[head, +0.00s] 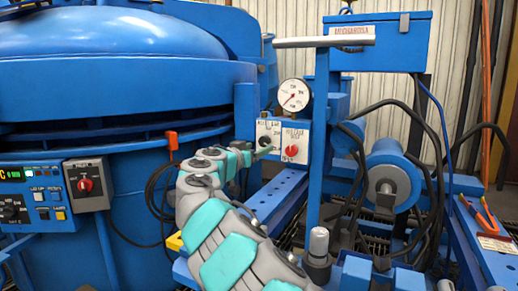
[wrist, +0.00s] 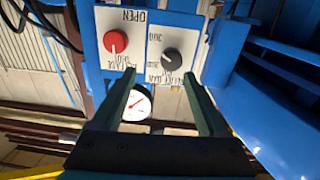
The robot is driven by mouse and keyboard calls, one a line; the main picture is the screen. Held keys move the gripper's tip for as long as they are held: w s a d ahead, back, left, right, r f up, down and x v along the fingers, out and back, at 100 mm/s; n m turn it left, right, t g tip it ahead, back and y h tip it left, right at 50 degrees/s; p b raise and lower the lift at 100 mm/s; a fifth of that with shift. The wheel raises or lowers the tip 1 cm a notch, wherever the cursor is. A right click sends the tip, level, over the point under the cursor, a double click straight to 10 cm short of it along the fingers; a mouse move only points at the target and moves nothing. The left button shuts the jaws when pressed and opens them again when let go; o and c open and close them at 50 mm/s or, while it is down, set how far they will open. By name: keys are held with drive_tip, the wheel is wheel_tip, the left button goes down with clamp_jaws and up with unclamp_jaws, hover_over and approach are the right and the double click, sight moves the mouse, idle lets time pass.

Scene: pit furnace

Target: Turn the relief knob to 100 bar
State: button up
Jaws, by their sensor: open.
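The relief knob (wrist: 172,59) is a small black knob on a light panel (wrist: 150,18), seen upside down in the wrist view, with printed numbers around it. Its exact setting is too small to read. My gripper (wrist: 160,74) is open, its two dark fingers apart and pointing at the panel. The knob appears between and just beyond the fingertips, nearer the right finger, with no clear contact. In the head view the panel (head: 301,135) stands at the end of my arm, and my gripper (head: 262,151) is just in front of its left side, partly hiding it.
A red valve knob (wrist: 115,41) sits beside the relief knob; it also shows in the head view (head: 292,151). A round white gauge (head: 294,94) is mounted above the panel. A blue post (head: 319,130) stands right of it. The large blue furnace (head: 120,90) fills the left.

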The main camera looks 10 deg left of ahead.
sight(263, 143)
drive_tip(key=shift+w+d+f+p, duration=0.15)
drive_tip(key=shift+w+p, duration=0.1)
drive_tip(key=shift+w, duration=1)
drive_tip(key=shift+w+d+r+p, duration=0.1)
drive_tip(key=shift+w+d+p, duration=0.1)
drive_tip(key=shift+w, duration=1)
drive_tip(key=shift+w+d+f+p, duration=0.1)
drive_tip(key=shift+w+p, duration=0.15)
drive_tip(key=shift+w, duration=1)
clamp_jaws()
